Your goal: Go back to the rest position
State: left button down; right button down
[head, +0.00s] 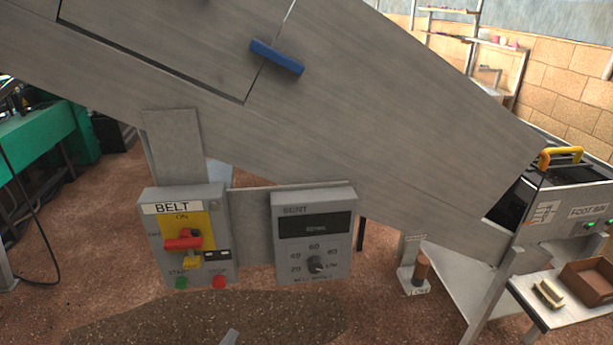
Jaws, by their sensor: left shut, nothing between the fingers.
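My right gripper is not in view.
A large grey sloping machine panel (400,130) with a blue handle (277,57) fills the upper middle. Below hang a BELT switch box (150,240) and a dial box (290,262). A machine with a yellow handle (560,155) and a white side table (530,310) stand right.

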pick_arm(q)
jog(key=s+d+f+m+g+h+p, duration=0.1)
jog(key=s+d+f+m+g, duration=0.1)
jog(key=f+m+g, duration=0.3)
jog(key=s+d+m+g, duration=0.2)
jog(key=m, duration=0.6)
jog(key=s+r+m+g+y+p, duration=0.2)
jog(key=s+r+m+g, duration=0.5)
jog(key=s+r+m, duration=0.5)
jog(key=r+m+y, duration=0.1)
jog(key=r+m, duration=0.1)
jog(key=shift+s+d+m+y, duration=0.15)
jog(key=shift+m+y, duration=0.15)
jog(key=shift+m, duration=0.1)
jog(key=shift+a+f, duration=0.1)
jog(key=shift+a, duration=0.1)
